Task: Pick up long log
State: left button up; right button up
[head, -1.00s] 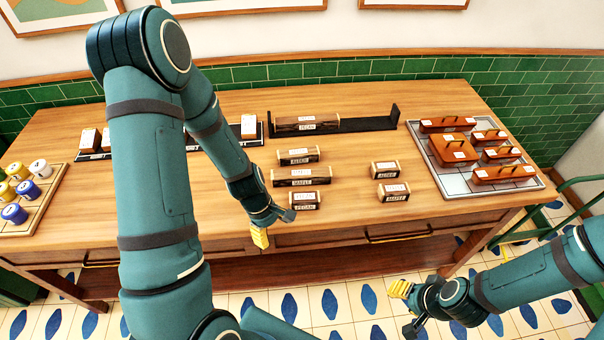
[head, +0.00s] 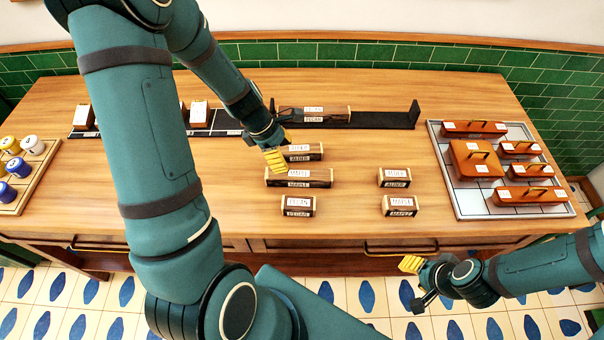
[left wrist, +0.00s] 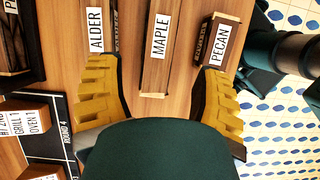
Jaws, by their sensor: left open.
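A long log labelled MAPLE (head: 318,182) lies on the wooden table, in the middle of a column of three logs. Behind it lies a shorter ALDER log (head: 305,156), and in front a short PECAN log (head: 298,207). My left gripper (head: 274,152) is open above the left part of the column and partly hides it. In the left wrist view the MAPLE log (left wrist: 157,60) lies between the spread yellow fingers (left wrist: 158,85), with the ALDER and PECAN logs near the fingertips. I cannot tell any contact. My right gripper (head: 414,280) is in front of the table, away from the logs.
Another long log labelled PECAN (head: 335,115) sits in a dark rack (head: 390,121) at the back. Short ALDER (head: 394,178) and MAPLE (head: 399,206) logs lie to the right.

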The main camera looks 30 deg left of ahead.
aim_at(297, 173)
pick_arm(q)
jog(key=b+x, duration=0.1)
jog(key=x, duration=0.4)
jog(key=shift+f, duration=0.3)
jog(key=shift+d+f, duration=0.2)
jog(key=shift+f, duration=0.2)
jog(key=b+x, duration=0.1)
jog(key=x, duration=0.3)
jog(key=shift+w+f, duration=0.1)
jog(key=shift+f, duration=0.2)
jog(key=c, duration=1.1)
